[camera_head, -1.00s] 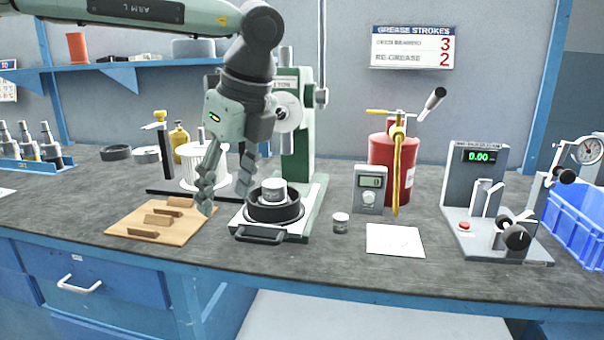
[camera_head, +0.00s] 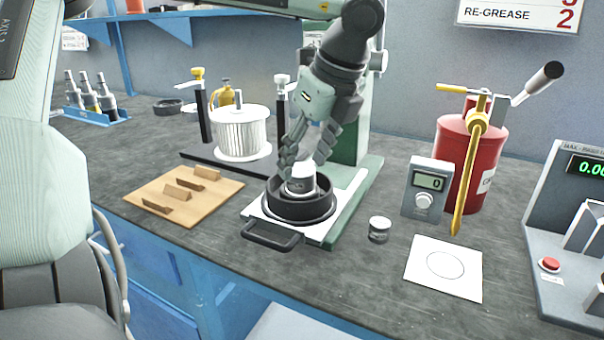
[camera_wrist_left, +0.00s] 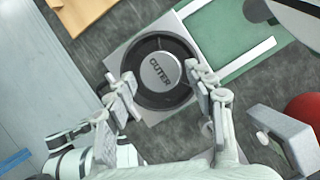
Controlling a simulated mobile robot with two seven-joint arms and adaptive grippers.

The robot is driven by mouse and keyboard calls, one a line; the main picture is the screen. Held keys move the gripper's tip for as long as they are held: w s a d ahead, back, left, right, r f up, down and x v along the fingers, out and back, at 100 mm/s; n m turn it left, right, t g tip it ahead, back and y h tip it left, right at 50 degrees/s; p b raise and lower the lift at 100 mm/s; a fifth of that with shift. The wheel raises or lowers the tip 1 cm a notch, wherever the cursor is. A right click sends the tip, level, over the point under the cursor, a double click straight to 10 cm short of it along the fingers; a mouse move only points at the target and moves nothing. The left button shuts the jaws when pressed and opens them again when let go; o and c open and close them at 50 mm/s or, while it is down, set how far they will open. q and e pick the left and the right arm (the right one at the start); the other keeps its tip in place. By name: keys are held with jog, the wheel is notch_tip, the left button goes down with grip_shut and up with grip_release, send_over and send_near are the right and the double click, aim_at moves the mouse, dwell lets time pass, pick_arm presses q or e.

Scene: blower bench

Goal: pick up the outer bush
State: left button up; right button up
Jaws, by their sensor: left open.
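The outer bush (camera_head: 300,184) is a short silver-grey cylinder with a pale top. It stands in the black ring-shaped holder (camera_head: 272,207) on the press base. In the left wrist view the word OUTER shows on the bush (camera_wrist_left: 158,71), inside the dark ring (camera_wrist_left: 174,98). My left gripper (camera_head: 303,160) is open and points down over the bush. In the left wrist view its fingers (camera_wrist_left: 160,80) are spread on either side of the bush, with nothing held. Contact with the bush cannot be told. My right gripper is not in view.
A wooden block board (camera_head: 220,193) and a white ribbed cylinder (camera_head: 242,134) stand left of the press base (camera_head: 349,207). A small jar (camera_head: 379,231), a grey meter (camera_head: 427,186), a red grease pump (camera_head: 468,160) and a white card (camera_head: 443,280) lie to the right.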

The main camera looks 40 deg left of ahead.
aim_at(301, 169)
pick_arm(q)
jog(key=shift+x, duration=1.55)
jog(key=shift+r, duration=0.1)
jog(key=shift+c, duration=0.5)
jog(key=c, duration=1)
jog(key=shift+c, duration=0.2)
jog(key=shift+r, duration=0.1)
